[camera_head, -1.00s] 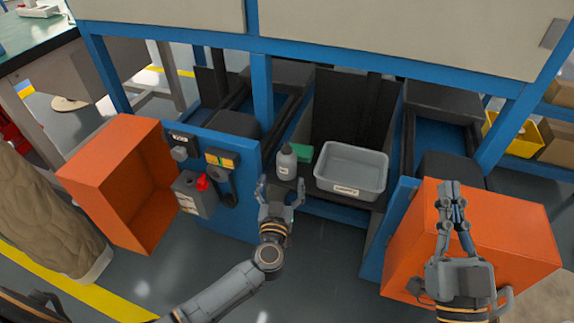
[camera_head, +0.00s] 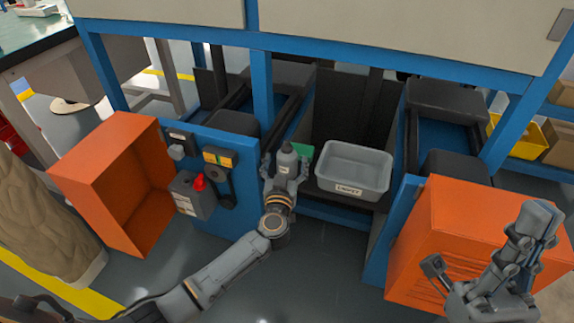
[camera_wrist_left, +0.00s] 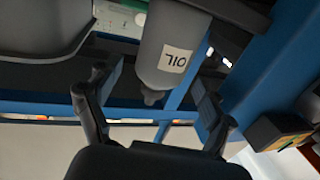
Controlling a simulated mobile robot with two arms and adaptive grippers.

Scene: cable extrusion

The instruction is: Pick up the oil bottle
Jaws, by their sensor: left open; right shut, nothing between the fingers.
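The oil bottle (camera_head: 285,165) is grey with a pale label and stands upright at the front of the dark shelf, left of the grey bin. In the left wrist view the bottle (camera_wrist_left: 168,60) appears upside down, and its label reads OIL. My left gripper (camera_head: 287,166) is open at the bottle, with a finger on either side of it. In the left wrist view the open fingers (camera_wrist_left: 150,95) show gaps on both sides of the bottle. I cannot tell how deep it sits between them. My right gripper (camera_head: 538,218) is shut and empty, raised before the right orange box.
The grey labelled bin (camera_head: 352,187) stands close to the bottle's right. A green object (camera_head: 303,151) is just behind the bottle. A blue panel with a red switch (camera_head: 199,184) is to the left. Orange boxes (camera_head: 70,175) (camera_head: 440,225) flank the bay.

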